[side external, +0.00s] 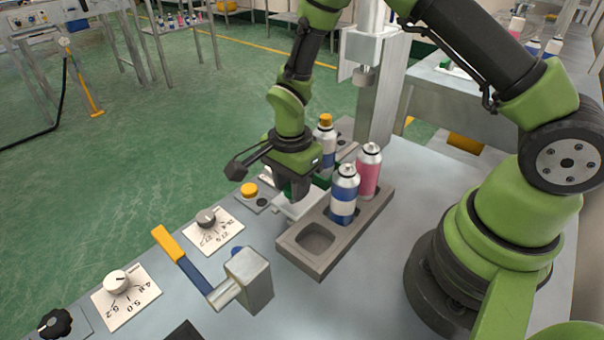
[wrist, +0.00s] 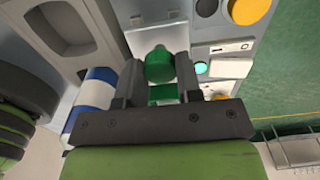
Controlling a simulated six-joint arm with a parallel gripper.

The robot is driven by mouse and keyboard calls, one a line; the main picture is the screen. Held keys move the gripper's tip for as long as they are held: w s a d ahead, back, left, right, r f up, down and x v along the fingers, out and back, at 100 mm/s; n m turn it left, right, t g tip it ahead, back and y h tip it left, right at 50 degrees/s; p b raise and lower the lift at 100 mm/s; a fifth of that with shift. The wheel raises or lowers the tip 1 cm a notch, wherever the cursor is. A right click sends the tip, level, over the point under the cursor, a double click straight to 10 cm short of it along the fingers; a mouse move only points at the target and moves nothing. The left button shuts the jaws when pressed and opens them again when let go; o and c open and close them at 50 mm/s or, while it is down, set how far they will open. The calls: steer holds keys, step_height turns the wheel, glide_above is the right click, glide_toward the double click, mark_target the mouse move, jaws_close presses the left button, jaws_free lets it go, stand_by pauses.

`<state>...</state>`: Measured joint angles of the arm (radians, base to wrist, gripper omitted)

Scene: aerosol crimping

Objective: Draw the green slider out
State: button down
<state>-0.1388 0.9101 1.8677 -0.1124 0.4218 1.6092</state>
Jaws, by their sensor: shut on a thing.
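The green slider's rounded knob (wrist: 160,65) stands between the two fingers of my gripper (wrist: 159,80) in the wrist view, with a green part below it. My gripper is shut on it. In the side view my gripper (side external: 298,182) points down over a pale metal plate (side external: 300,207), beside the can rack. Only a little green shows there, and the fingers hide most of the slider. The plate also shows in the wrist view (wrist: 157,36), just past the knob.
A grey rack (side external: 295,258) holds a blue-and-white can (side external: 343,200) and a pink can (side external: 369,172), close to my gripper. Its front socket is empty. An orange-capped can (side external: 325,143) stands behind. A yellow button (side external: 249,189), dials and a yellow-handled lever (side external: 168,243) line the left side.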

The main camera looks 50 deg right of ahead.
steer(key=shift+a, duration=0.25)
steer(key=c, duration=0.8)
jaws_free()
step_height(320, 180, up, 10)
steer(key=shift+r, duration=0.1)
steer(key=s+d+r+n+t+y, duration=0.15)
steer(key=s+r+n+t, duration=0.4)
steer(key=r, duration=0.75)
steer(key=s+r+n, duration=0.1)
steer(key=s+n, duration=0.1)
steer(key=s, duration=0.1)
steer(key=s+r+n+t, duration=0.1)
steer(key=s+n, duration=0.2)
steer(key=s, duration=0.1)
steer(key=s+r+n, duration=0.1)
steer(key=s+n, duration=0.2)
steer(key=s, duration=0.1)
steer(key=shift+s+d+r+n+t+y, duration=0.1)
steer(key=shift+d+r+n+t+y, duration=0.15)
steer(key=shift+d+r+t, duration=0.1)
